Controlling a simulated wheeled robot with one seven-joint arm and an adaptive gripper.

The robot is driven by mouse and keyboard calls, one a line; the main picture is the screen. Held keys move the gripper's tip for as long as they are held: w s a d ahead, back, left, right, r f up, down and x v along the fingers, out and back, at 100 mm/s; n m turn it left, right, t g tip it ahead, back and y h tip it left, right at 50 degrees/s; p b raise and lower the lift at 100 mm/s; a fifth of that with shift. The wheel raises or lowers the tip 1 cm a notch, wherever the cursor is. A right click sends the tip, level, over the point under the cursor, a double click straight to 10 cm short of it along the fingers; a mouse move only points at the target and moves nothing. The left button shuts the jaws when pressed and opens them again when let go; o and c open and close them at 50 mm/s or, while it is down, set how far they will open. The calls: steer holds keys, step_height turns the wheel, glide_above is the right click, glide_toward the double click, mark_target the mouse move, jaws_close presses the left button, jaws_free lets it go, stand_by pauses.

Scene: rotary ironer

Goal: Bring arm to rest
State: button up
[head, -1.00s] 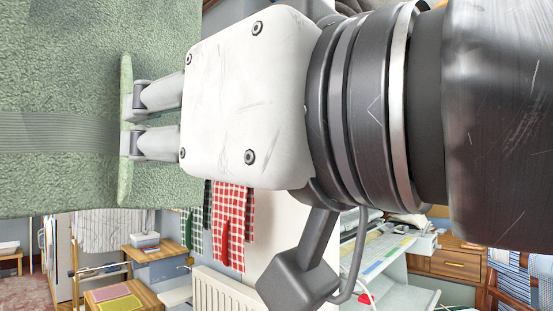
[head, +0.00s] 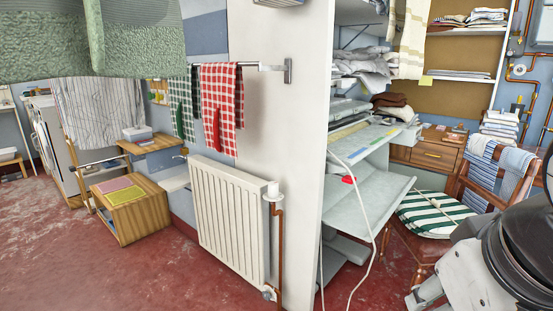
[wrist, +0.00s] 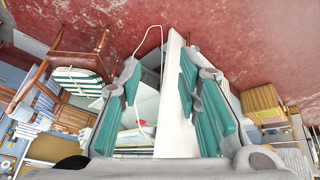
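In the wrist view my gripper (wrist: 160,75) shows two teal-padded fingers set apart, with nothing held between them. In the head view my arm (head: 515,255) is at the lower right edge, and part of it is cut off by the frame. A green towelling cloth (head: 45,55) hangs at the top left of the head view, well away from my arm. Most of the cloth is outside the frame.
A chair with a green-striped seat (head: 435,212) stands close to my arm. A white wall end (head: 300,150), a radiator (head: 228,215) and shelves with folded linen (head: 360,75) are beyond. The red floor (head: 130,270) at lower left is clear.

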steer(key=s+d+f+m+g+y, duration=0.1)
steer(key=s+f+g, duration=0.4)
steer(key=s, duration=0.4)
step_height(320, 180, up, 21)
steer(key=t+p, duration=0.3)
steer(key=p, duration=1.6)
steer(key=shift+a+t, duration=0.15)
steer(key=shift+t, duration=0.25)
steer(key=shift+f, duration=0.1)
